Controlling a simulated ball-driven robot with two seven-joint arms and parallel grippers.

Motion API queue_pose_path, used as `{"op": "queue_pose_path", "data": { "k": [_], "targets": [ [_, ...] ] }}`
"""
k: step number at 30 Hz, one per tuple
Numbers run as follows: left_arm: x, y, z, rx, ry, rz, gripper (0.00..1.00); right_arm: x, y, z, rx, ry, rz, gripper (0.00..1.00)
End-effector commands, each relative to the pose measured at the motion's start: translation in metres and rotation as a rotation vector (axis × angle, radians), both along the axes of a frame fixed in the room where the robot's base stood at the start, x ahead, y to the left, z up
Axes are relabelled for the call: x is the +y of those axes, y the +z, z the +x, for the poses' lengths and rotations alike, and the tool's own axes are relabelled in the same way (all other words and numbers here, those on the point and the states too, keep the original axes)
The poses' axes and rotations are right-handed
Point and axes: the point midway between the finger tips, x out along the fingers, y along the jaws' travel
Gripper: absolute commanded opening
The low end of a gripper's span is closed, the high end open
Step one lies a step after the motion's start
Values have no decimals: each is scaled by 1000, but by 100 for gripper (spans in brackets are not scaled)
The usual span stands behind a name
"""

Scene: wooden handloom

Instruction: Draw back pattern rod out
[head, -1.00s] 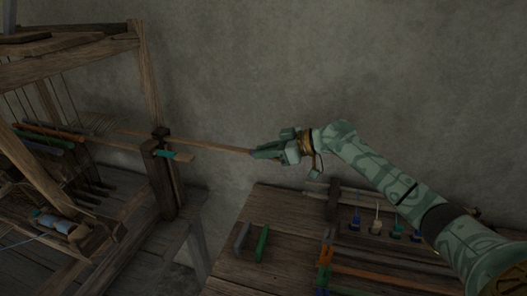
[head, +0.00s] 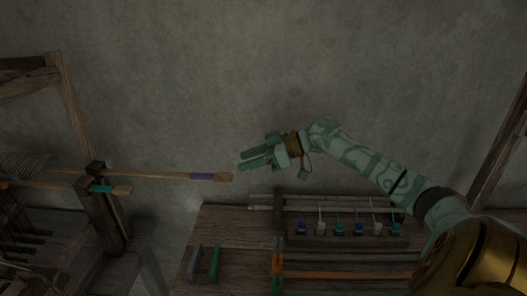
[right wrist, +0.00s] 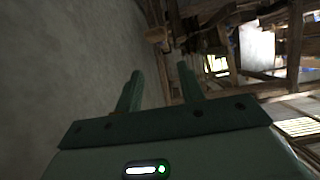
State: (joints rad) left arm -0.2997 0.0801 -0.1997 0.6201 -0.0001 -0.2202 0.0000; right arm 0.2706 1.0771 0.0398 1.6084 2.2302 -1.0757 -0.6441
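The back pattern rod (head: 165,175) is a long thin wooden rod with a purple band near its right end. It sticks out to the right from the loom's side post, roughly level. A second rod (head: 65,185) with a teal band lies in front of it and sticks out only a little past the post. My right gripper (head: 240,165) is open and empty, just right of and slightly above the purple-banded rod's end, apart from it. In the right wrist view its two fingers (right wrist: 158,88) stand apart with nothing between them. My left gripper is not in view.
The wooden loom (head: 75,110) stands at the left. A workbench (head: 235,225) below my right arm holds a rack of small coloured tools (head: 340,229), orange-handled pliers (head: 277,262) and a green bar (head: 214,263). The grey wall behind is bare.

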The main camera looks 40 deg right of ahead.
Motion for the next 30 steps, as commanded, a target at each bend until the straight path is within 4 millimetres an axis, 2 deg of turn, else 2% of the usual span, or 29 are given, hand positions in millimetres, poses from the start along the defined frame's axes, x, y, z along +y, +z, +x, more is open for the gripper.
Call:
{"op": "queue_pose_path", "data": {
  "k": [3, 9, 30],
  "targets": [
    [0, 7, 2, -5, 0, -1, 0, -13, 10, -15, 1, 0, 0, 39],
    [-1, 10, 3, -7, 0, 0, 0, -23, 15, -26, 0, 0, 1, 39],
    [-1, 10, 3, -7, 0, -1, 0, -24, 14, -27, 0, 0, 1, 39]
  ]
}}
